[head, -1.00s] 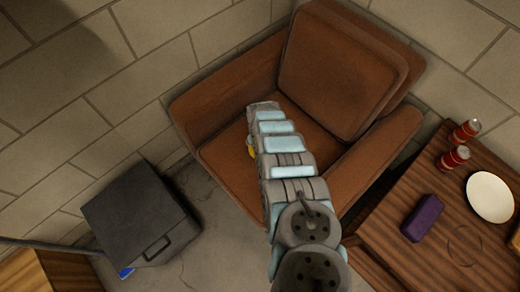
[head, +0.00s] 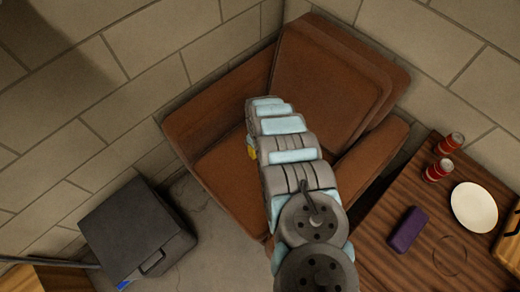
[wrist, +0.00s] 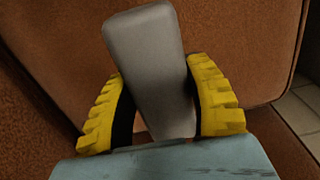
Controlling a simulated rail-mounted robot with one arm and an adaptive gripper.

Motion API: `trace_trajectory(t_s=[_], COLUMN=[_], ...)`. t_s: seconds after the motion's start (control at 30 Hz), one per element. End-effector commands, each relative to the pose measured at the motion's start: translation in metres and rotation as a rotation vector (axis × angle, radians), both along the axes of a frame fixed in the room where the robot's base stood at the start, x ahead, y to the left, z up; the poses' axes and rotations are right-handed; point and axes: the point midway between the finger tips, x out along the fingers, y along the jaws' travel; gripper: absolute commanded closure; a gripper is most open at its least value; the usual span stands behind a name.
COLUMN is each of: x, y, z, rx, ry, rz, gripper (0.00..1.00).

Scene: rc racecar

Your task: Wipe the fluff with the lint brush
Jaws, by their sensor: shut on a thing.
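My gripper (wrist: 160,105) shows in the wrist view with its yellow fingers shut on a grey, flat, rounded object, which looks like the lint brush (wrist: 146,50). The brush points away from the gripper, in front of the brown armchair. In the head view my arm reaches over the armchair (head: 335,75); only a bit of yellow from the gripper shows at the arm's left side, and the brush is hidden. The armchair also fills the wrist view (wrist: 235,35). I cannot make out any fluff in either view. Whether the brush touches the chair is unclear.
A wooden table (head: 385,245) at the right holds a purple block (head: 408,229), a white plate (head: 474,207) and two red cans (head: 439,170). A dark box (head: 135,232) stands on the floor at the left. Block walls (head: 130,75) stand behind the chair.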

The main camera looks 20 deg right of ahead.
Motion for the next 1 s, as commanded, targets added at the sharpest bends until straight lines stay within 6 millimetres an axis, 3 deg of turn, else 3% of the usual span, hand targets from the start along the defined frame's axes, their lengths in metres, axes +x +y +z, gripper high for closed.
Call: trace_trajectory(t_s=[0.03,0.27,1.0], x=[0.001,0.001,0.001], y=[0.000,0.003,0.003], z=[0.009,0.025,0.024], rx=[-0.001,-0.001,0.000], ry=[-0.001,0.000,-0.001], rz=[0.001,0.004,0.004], gripper=[0.77,0.77,0.77])
